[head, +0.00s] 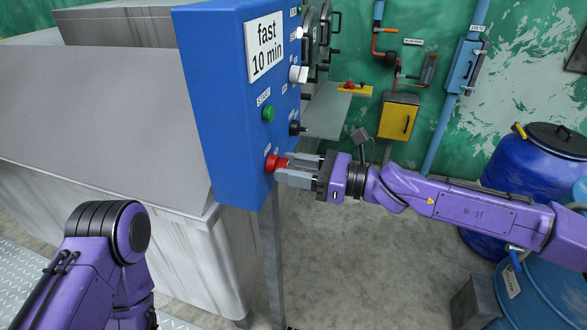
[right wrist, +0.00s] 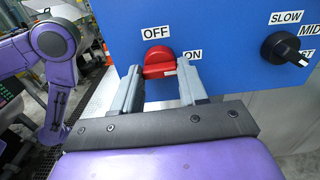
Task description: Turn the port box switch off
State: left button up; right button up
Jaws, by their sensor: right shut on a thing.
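The blue control box (head: 222,100) stands left of centre in the head view. A red rotary switch (head: 274,163) sits low on its edge. In the right wrist view the red switch (right wrist: 158,62) lies between an OFF label (right wrist: 156,33) above and an ON label (right wrist: 192,55) at its right. Its handle looks roughly level, with a small pale mark toward the ON side. My right gripper (head: 290,170) is shut on the red switch, one finger on each side, also in the right wrist view (right wrist: 158,80). My left gripper is out of view; only its arm shows.
A black SLOW/MID knob (right wrist: 286,48) is right of the switch. A green button (head: 268,114) and a black knob (head: 295,128) sit above it in the head view. A grey metal tank (head: 100,120) is at left, blue drums (head: 530,165) at right. Floor between is clear.

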jog(key=shift+n+b, duration=7.8)
jog(key=shift+n, duration=0.9)
jog(key=o, duration=1.1)
jog(key=shift+c, duration=0.2)
jog(key=shift+d, duration=0.1)
